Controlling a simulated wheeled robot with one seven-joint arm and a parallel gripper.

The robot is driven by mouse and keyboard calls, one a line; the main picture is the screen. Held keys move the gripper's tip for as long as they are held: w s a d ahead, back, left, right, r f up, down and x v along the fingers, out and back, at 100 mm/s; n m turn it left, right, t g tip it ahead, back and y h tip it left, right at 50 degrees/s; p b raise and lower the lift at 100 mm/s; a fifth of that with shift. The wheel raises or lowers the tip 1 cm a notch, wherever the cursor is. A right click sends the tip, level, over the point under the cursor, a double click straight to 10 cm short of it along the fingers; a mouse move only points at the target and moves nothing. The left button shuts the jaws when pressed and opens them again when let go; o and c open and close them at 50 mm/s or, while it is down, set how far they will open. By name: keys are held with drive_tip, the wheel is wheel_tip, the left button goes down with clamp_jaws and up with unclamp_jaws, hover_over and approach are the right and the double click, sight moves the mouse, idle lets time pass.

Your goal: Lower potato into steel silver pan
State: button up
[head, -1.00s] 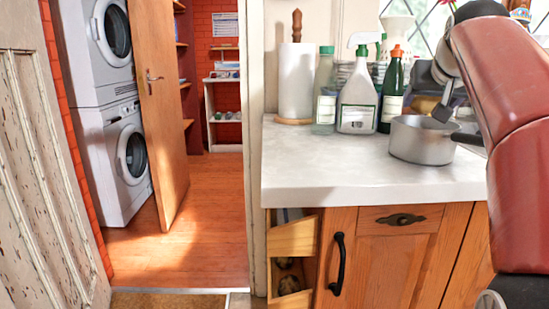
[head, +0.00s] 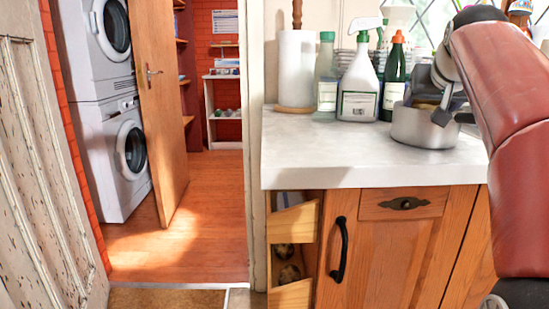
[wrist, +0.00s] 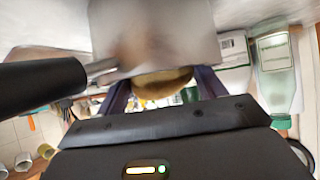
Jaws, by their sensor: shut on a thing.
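The steel silver pan (head: 420,132) stands upright on the counter at the right in the head view, its dark handle (head: 466,118) pointing right. In the wrist view the picture is turned over, and the pan (wrist: 150,30) fills the top with its black handle (wrist: 40,82) at the left. My gripper (wrist: 160,92) is shut on the brownish-yellow potato (wrist: 162,84). The potato is at the pan's rim, and its far part is hidden by the pan wall. In the head view my gripper (head: 441,112) is over the pan opening; whether the potato touches the bottom is hidden.
Spray bottle (head: 360,85), green bottle (head: 393,85), clear bottle (head: 327,78) and paper roll (head: 295,70) stand behind and left of the pan. The front left of the counter (head: 310,155) is clear. A small drawer (head: 293,228) below is tilted open.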

drive_tip(key=shift+f+b, duration=0.4)
drive_tip(key=shift+f, duration=0.05)
idle(0.5)
drive_tip(key=o, duration=1.1)
drive_tip(key=shift+s, duration=0.1)
